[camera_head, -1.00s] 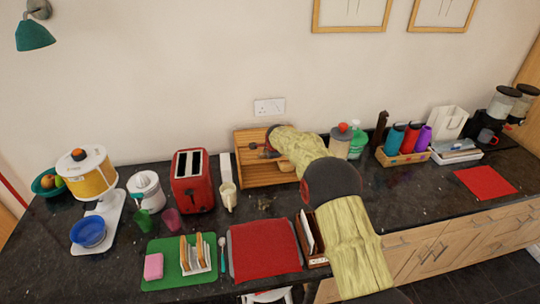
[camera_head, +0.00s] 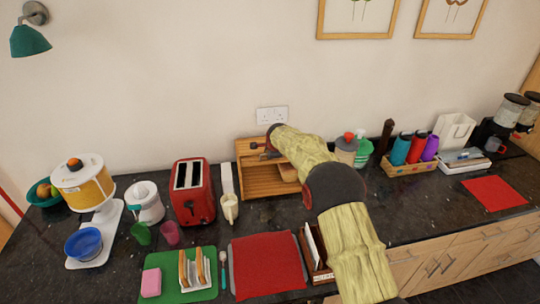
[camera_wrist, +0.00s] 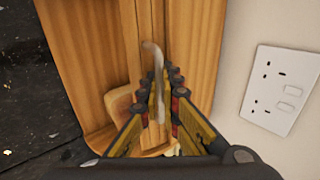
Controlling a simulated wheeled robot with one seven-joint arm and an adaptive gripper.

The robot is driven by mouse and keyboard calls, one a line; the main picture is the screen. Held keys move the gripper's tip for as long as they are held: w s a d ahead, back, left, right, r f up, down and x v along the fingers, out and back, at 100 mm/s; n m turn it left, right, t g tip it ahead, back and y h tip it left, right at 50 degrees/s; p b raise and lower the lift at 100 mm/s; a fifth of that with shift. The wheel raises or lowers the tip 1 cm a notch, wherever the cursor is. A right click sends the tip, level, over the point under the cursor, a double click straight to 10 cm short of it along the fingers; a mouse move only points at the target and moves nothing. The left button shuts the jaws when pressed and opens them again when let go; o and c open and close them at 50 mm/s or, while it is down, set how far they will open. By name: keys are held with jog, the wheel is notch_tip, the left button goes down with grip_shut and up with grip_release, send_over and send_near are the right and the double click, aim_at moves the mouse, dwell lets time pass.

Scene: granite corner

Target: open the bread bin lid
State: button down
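The wooden bread bin (camera_head: 262,190) stands on the dark counter against the wall. Its front looks open, and a light-brown piece (camera_head: 288,172) shows inside at the right. An upper wooden panel, seemingly the lid (camera_head: 246,150), stands at the back, partly hidden by my arm. My gripper (camera_head: 266,151) is at this panel. In the wrist view a pale curved handle (camera_wrist: 153,60) runs between my two fingers (camera_wrist: 161,85), over wood. The fingers are close together around it; whether they press on it is unclear.
A wall socket (camera_head: 272,115) is just behind. A red mat (camera_head: 267,265) lies in front.

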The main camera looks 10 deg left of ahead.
jog(key=c, duration=2)
grip_release()
jog(key=shift+r, duration=0.1)
jog(key=shift+c, duration=0.2)
jog(key=shift+s, duration=0.1)
jog(key=v, duration=1.2)
